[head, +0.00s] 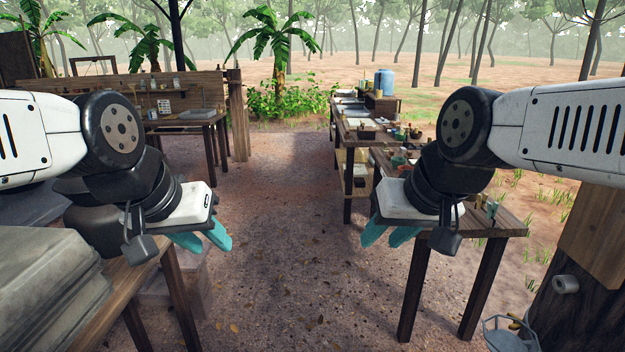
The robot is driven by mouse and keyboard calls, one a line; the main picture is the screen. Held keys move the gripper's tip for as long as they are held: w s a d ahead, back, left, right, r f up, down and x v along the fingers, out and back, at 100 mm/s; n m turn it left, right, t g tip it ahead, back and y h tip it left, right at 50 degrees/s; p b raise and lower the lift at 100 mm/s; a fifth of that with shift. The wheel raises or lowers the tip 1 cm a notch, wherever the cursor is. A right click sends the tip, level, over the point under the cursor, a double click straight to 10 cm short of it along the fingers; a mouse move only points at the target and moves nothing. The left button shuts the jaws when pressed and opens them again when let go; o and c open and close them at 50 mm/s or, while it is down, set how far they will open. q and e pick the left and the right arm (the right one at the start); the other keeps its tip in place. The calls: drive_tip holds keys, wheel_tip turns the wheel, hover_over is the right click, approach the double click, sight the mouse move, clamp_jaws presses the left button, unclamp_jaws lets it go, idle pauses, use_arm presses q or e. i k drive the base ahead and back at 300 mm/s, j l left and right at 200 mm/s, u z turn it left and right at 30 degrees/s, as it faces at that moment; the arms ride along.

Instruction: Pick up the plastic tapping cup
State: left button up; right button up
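I cannot make out the plastic tapping cup for certain; the items on the tables are too small to tell apart. My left gripper (203,239) has teal fingers and hangs in the air at the left, pointing down, its fingers apart with nothing between them. My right gripper (388,235) hangs at the right in front of the near right table (480,219), also with its teal fingers apart and empty. My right arm hides part of that table.
Grey slabs (50,290) are stacked on a table at the lower left. A workbench (185,119) stands at the back left. A blue barrel (384,80) stands far back on the right. A tree trunk (575,310) and a wire basket (497,338) are at the lower right. The middle ground is clear.

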sight(398, 163)
drive_tip(key=i+z, duration=0.15)
drive_tip(key=i, duration=0.9)
drive_tip(key=i+j+z, duration=0.15)
drive_tip(key=i, duration=0.9)
drive_tip(key=i+l, duration=0.2)
drive_tip(key=i, duration=0.3)
drive_tip(key=i+l, duration=0.15)
drive_tip(key=i, duration=0.4)
drive_tip(key=i+l+z, duration=0.1)
drive_tip(key=i, duration=0.4)
drive_tip(key=l, duration=0.1)
